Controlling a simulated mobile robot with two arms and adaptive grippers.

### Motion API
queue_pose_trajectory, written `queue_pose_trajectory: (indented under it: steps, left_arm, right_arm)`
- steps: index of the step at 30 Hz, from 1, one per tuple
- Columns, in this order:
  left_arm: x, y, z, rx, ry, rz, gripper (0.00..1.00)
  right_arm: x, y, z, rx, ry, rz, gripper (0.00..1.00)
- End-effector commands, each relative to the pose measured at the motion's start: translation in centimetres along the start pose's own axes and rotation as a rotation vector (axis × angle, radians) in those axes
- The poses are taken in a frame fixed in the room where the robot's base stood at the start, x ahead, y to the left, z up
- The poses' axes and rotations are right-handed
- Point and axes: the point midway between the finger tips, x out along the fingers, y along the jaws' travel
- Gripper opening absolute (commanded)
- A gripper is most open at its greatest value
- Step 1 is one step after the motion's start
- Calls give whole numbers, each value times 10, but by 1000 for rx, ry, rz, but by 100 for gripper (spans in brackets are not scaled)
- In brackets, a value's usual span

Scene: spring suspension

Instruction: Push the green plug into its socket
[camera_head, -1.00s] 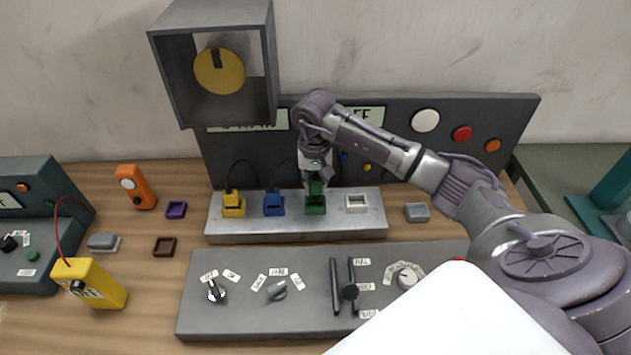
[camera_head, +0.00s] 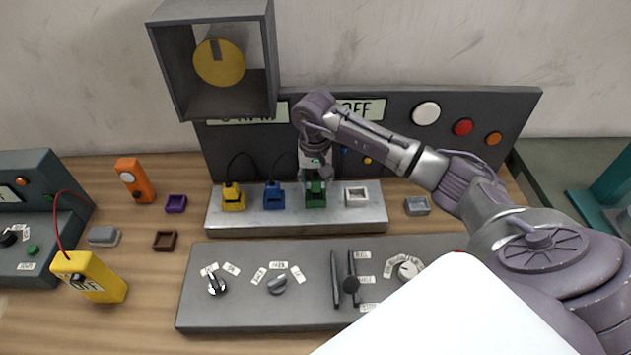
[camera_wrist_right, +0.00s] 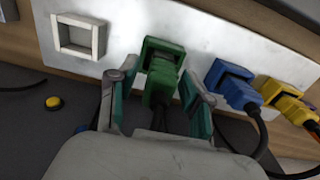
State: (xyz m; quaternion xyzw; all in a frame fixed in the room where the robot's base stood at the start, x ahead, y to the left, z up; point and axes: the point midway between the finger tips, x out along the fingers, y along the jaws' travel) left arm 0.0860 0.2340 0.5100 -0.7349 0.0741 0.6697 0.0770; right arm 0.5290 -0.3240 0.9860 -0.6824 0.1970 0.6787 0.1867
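The green plug (camera_head: 316,199) is at its green socket (camera_wrist_right: 178,51) on the pale strip. In the right wrist view the plug (camera_wrist_right: 160,80) sits in or against the socket frame, with its cable running back between my fingers. I cannot tell how deep it sits. My right gripper (camera_head: 315,180) is above and around the plug. In the right wrist view its two fingers (camera_wrist_right: 157,98) stand apart on either side of the plug, with visible gaps, so it looks open. My left gripper is not in view.
A blue plug (camera_head: 274,197) and a yellow plug (camera_head: 233,199) are on the strip to the left. An empty white socket (camera_head: 356,196) is to the right. A dark panel (camera_head: 480,110) rises behind; a grey control panel (camera_head: 235,312) lies in front.

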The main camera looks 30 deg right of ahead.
Motion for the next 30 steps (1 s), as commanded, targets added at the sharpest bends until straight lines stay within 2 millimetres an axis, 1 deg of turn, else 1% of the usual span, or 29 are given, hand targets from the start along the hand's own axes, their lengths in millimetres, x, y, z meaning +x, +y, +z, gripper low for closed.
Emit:
queue_pose_trajectory:
  steps: [5,8,9,11,15,21,25,30]
  left_arm:
    - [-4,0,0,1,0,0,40]
    - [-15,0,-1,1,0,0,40]
    - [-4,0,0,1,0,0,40]
    - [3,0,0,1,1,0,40]
    - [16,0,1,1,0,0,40]
    - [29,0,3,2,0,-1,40]
    - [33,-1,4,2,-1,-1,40]
    - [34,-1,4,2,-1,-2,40]
  right_arm:
    - [-3,0,0,0,0,0,49]
    - [-13,0,0,0,-2,-2,49]
    - [-14,-1,-2,0,4,-3,49]
    - [-24,0,-2,1,7,-2,49]
    - [-56,0,-2,0,8,-2,49]
    - [-98,0,-1,0,5,-2,49]
    - [-116,0,-1,1,2,-2,49]
    - [-126,0,0,0,0,-1,49]
